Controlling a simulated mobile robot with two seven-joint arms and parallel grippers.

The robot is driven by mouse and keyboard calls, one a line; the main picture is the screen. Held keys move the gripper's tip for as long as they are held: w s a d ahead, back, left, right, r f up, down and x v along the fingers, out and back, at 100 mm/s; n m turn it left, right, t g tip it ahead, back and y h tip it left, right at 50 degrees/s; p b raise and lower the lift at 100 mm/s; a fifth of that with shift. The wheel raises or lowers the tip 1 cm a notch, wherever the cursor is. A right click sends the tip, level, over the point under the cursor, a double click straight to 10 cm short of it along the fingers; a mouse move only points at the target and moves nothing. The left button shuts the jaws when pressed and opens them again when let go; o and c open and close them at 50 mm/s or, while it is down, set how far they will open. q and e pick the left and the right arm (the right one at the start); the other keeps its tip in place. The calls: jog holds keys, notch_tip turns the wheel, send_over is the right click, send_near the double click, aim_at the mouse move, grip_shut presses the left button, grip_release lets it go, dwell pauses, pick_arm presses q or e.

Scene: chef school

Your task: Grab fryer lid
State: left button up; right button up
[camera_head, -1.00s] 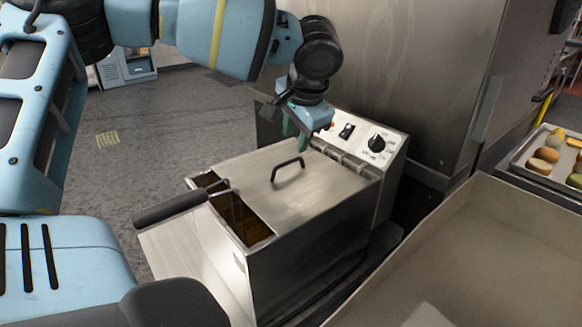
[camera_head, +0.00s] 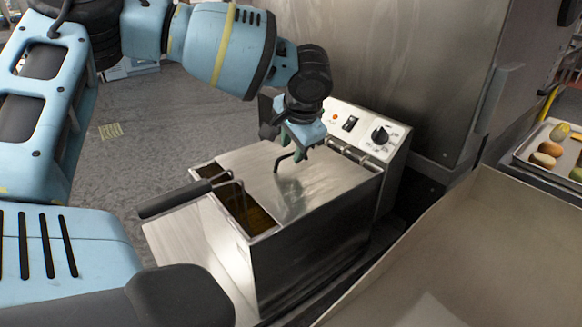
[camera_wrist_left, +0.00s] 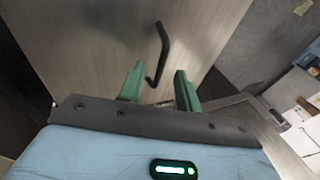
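The fryer lid (camera_head: 308,186) is a flat steel plate on top of the fryer (camera_head: 310,262), with a black bar handle (camera_head: 284,162). My left gripper (camera_head: 296,152) points down just above the lid, at the handle's far end. In the left wrist view the green fingers (camera_wrist_left: 158,88) are apart, and the handle (camera_wrist_left: 161,50) runs between and beyond them. I cannot tell whether either finger touches it. The lid (camera_wrist_left: 110,35) lies flat under the fingers. My right gripper is not in view.
A fryer basket with a black handle (camera_head: 174,199) sits in the open front well. The control panel (camera_head: 362,130) stands behind the lid. A large beige tray or counter (camera_head: 480,250) is at the right, with a tray of macarons (camera_head: 530,167) beyond.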

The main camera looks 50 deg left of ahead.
pick_arm(q)
jog(key=shift+x, duration=1)
grip_shut()
jog(key=shift+r, duration=0.15)
notch_tip(320, 180, up, 28)
jog(key=p, duration=0.2)
